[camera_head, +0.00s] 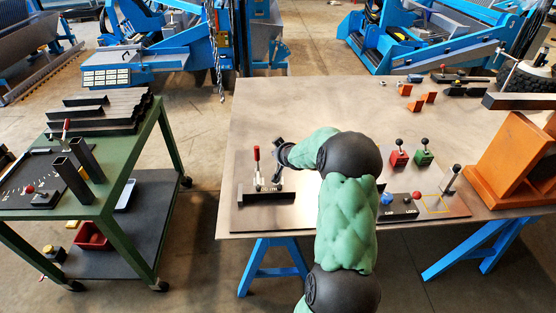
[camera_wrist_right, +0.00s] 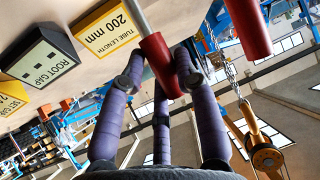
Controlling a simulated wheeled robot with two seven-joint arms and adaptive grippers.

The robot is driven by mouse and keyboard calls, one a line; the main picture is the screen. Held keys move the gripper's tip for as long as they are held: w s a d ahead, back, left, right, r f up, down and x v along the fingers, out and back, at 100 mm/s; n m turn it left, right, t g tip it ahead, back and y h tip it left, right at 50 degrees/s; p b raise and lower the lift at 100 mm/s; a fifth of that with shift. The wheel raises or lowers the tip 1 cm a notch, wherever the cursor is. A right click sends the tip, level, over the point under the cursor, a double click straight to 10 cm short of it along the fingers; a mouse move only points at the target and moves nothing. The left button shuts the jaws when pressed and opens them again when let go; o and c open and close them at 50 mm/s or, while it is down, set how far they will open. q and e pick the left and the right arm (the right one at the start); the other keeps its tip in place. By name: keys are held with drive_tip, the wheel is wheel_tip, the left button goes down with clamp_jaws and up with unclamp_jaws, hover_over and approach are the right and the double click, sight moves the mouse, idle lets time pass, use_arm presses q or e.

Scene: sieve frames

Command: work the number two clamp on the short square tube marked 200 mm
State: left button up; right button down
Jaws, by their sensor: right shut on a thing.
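In the wrist view my right gripper (camera_wrist_right: 160,78) is shut on a red clamp handle (camera_wrist_right: 154,50), its purple fingers around the handle's lower end. A grey lever rod runs up from the handle. A second red handle (camera_wrist_right: 244,22) stands apart at the upper right. A yellow label (camera_wrist_right: 110,29) reads "TUBE LENGTH 200 mm". In the head view my right gripper (camera_head: 279,150) is beside an upright red-tipped clamp lever (camera_head: 257,154), and covers the lever it holds. A dark square tube (camera_head: 266,198) lies at the near edge of this fixture. The clamp number cannot be read. My left gripper is out of view.
A "ROOT GAP" label (camera_wrist_right: 40,60) is beside the yellow one. Red (camera_head: 399,157) and green (camera_head: 423,156) lever boxes stand right of my arm. An orange stand (camera_head: 515,165) is at the table's right. A green cart (camera_head: 110,180) with tubes stands left, across a floor gap.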

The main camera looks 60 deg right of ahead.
drive_tip(key=shift+a+f, duration=0.1)
drive_tip(key=shift+s, duration=0.1)
idle(0.4)
drive_tip(key=c, duration=0.9)
unclamp_jaws()
drive_tip(key=v, duration=1.2)
drive_tip(key=shift+a+f, duration=0.15)
